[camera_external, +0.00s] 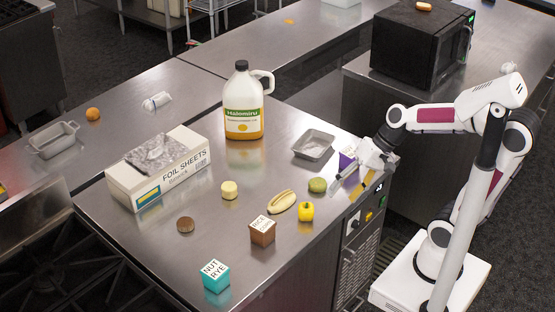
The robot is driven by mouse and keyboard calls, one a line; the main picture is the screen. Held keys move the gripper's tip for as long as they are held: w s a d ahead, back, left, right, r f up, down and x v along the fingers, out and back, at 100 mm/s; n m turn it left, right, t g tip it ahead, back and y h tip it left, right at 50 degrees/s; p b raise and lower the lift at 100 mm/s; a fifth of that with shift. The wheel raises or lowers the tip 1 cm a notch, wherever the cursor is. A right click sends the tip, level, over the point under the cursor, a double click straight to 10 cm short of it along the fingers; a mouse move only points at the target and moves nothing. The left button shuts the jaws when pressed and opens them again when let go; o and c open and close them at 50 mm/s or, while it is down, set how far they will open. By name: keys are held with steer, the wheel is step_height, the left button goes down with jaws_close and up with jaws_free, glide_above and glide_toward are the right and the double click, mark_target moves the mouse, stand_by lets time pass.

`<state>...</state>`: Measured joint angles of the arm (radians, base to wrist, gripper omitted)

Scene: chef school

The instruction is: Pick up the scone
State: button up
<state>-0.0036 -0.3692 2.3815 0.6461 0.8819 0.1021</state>
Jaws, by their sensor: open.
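A small pale-yellow round piece (229,190), which looks most like the scone, sits on the steel counter (335,235) in front of the foil box. It is too small to be sure of. My gripper (347,182) is open and empty at the counter's right edge, pointing down and left. It is well to the right of the pale piece, with a greenish round item (317,185) between them.
A foil sheets box (160,176), a large jug (243,108) and a grey metal tin (313,145) stand behind. A long bun (282,202), yellow pepper (306,211), brown box (262,231), brown round item (185,224) and teal box (215,276) are spread in front.

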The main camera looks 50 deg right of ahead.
steer(key=w+a+m+y, duration=0.3)
steer(key=w+a+m, duration=0.25)
steer(key=w, duration=0.35)
steer(key=m+t, duration=0.7)
steer(key=m, duration=1.1)
glide_toward(236, 186)
steer(key=shift+h, duration=0.3)
steer(key=x, duration=0.4)
steer(key=shift+a, duration=0.25)
steer(key=shift+x, duration=1.35)
steer(key=shift+a, duration=0.1)
steer(key=shift+x, duration=2.6)
